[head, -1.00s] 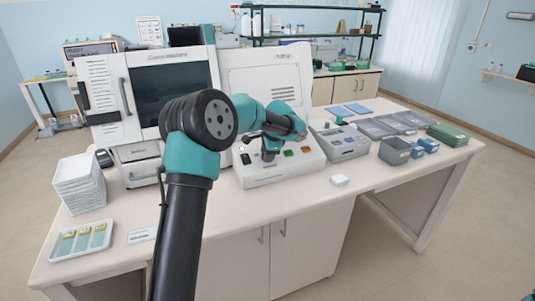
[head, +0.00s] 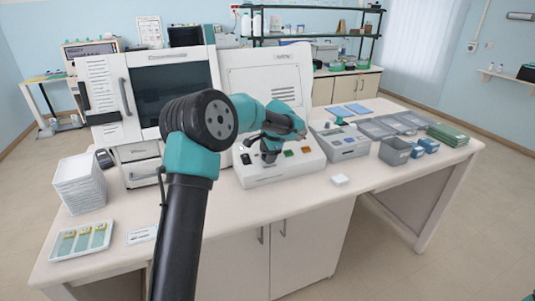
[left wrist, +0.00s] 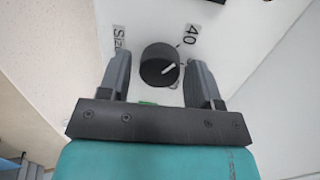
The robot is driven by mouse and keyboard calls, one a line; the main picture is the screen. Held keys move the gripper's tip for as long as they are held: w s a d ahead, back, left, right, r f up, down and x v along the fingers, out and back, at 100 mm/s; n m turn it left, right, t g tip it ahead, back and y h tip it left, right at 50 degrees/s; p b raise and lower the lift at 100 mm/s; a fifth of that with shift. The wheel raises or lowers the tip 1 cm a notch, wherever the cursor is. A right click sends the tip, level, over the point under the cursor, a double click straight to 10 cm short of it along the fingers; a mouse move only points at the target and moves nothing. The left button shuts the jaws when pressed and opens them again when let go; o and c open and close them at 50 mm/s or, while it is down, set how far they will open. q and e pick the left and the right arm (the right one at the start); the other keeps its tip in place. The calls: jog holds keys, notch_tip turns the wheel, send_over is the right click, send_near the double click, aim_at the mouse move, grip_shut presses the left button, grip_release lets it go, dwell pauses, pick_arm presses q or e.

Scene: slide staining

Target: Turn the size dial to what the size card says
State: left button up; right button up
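The size dial (left wrist: 160,66) is a round black knob with a white pointer line, on a white panel. In the left wrist view the pointer slants toward the upper right, near the label 40 (left wrist: 191,34). A "Size" label (left wrist: 119,38) is at its left. My left gripper (left wrist: 160,62) is open, one finger on each side of the dial, with gaps showing. In the head view my left gripper (head: 268,152) is at the front panel of the white machine (head: 262,178) and hides the dial. A white card (head: 142,235) lies at the front left; its print is unreadable. My right gripper is out of view.
A slide tray (head: 82,252) and a stack of white trays (head: 80,185) are at the left. A small white block (head: 340,180) lies near the front edge.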

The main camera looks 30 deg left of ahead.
pick_arm(q)
jog(key=shift+o, duration=0.7)
jog(key=v, duration=1.7)
jog(key=shift+d+r, duration=0.15)
jog(key=shift+d, duration=0.1)
